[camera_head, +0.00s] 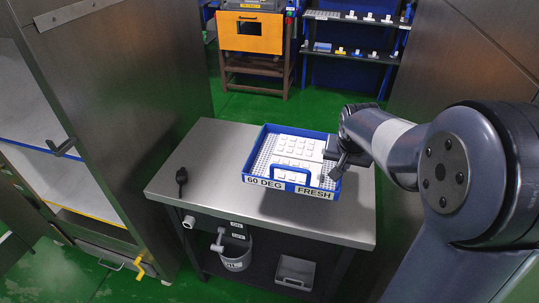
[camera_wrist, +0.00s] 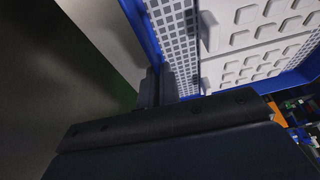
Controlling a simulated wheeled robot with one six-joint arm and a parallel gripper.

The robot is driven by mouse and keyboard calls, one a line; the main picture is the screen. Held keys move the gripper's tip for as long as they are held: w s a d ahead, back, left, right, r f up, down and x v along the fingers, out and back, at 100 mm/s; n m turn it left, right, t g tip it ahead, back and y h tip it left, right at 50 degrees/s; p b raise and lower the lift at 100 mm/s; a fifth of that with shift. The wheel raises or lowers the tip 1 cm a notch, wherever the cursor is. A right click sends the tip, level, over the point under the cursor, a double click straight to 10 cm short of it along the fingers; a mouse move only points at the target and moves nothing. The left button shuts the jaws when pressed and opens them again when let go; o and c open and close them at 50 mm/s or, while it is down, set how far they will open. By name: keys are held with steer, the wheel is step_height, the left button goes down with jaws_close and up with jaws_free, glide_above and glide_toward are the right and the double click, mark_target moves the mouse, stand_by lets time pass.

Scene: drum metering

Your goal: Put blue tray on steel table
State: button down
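The blue tray (camera_head: 257,147) is over the top of the steel table (camera_head: 213,152), level, with labels reading "60 DEG" and "FRESH" and a blue handle on its front side. White blocky panels lie on its perforated floor. I cannot tell whether its bottom touches the table. My gripper (camera_head: 338,160) is at the tray's right side. In the wrist view, the fingers of my gripper (camera_wrist: 157,87) stand close together on either side of the tray's blue wall (camera_wrist: 141,30) and appear shut on it. The lower part of that wall is hidden behind them.
A black object (camera_head: 181,178) lies at the table's left edge. A bucket (camera_head: 236,254) and a grey bin (camera_head: 295,271) are under the table. A tall metal cabinet (camera_head: 115,95) stands at left. A blue shelf (camera_head: 350,55) and an orange machine (camera_head: 250,32) are behind.

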steer(key=shift+w, duration=0.35)
step_height(320, 180, down, 10)
steer(key=shift+r+b, duration=0.1)
steer(key=shift+b, duration=0.45)
steer(key=shift+f, duration=0.2)
steer(key=c, duration=1.6)
jaws_free()
steer(key=shift+s, duration=0.1)
steer(key=shift+c, duration=0.2)
steer(key=shift+r, duration=0.15)
steer(key=p+v, duration=0.1)
steer(key=v, duration=1.1)
